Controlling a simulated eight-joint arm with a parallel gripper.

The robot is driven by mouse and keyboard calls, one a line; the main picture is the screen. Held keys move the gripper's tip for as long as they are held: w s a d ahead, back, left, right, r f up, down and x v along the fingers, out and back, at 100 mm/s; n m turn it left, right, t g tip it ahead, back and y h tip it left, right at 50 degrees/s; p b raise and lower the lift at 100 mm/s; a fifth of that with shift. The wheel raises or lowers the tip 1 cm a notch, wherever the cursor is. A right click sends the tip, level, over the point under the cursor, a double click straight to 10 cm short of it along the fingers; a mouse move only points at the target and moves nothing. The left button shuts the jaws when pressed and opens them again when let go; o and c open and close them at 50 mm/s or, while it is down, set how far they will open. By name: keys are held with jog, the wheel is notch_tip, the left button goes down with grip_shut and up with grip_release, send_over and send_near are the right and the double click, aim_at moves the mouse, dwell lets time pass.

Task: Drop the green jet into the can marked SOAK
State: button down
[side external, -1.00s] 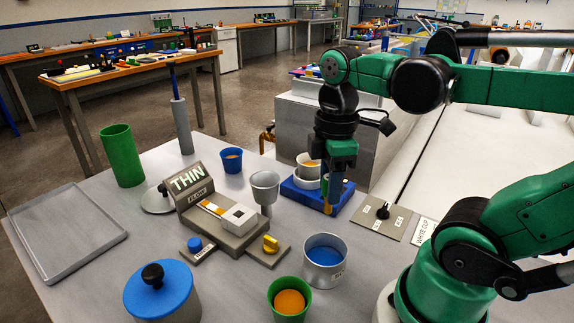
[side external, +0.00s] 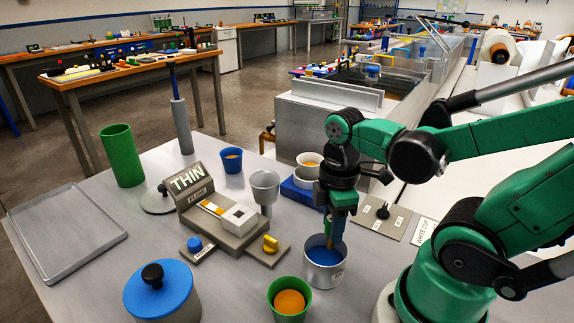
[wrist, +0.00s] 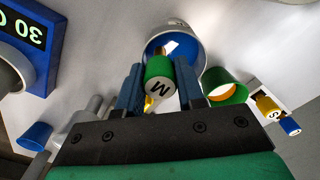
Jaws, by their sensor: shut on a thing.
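My gripper (side external: 334,236) is over the metal can (side external: 323,275) with blue inside, its fingertips at or just above the mouth. In the wrist view the gripper (wrist: 160,90) is shut on the green jet (wrist: 159,76), whose end is marked M. The jet is between the two blue fingers, in front of the can (wrist: 193,24) and its blue interior. In the side view the jet is mostly hidden by the fingers. The marking on the can's side is too small to read.
A green cup with orange contents (side external: 289,301) stands close to the can at front. The grey THIN flow stand (side external: 232,225) with a metal funnel cup (side external: 265,187) is to the left. A blue scale (side external: 297,192) sits behind. A blue lidded pot (side external: 160,297) is front left.

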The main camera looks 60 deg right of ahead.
jog(key=shift+c, duration=2.3)
grip_release()
jog(key=shift+r, duration=0.15)
jog(key=shift+r, duration=2.7)
jog(key=w+a+m+t, duration=0.3)
jog(key=w+m+t, duration=0.4)
jog(key=w+m, duration=0.1)
jog(key=shift+a+m, duration=0.4)
jog(key=shift+m, duration=0.1)
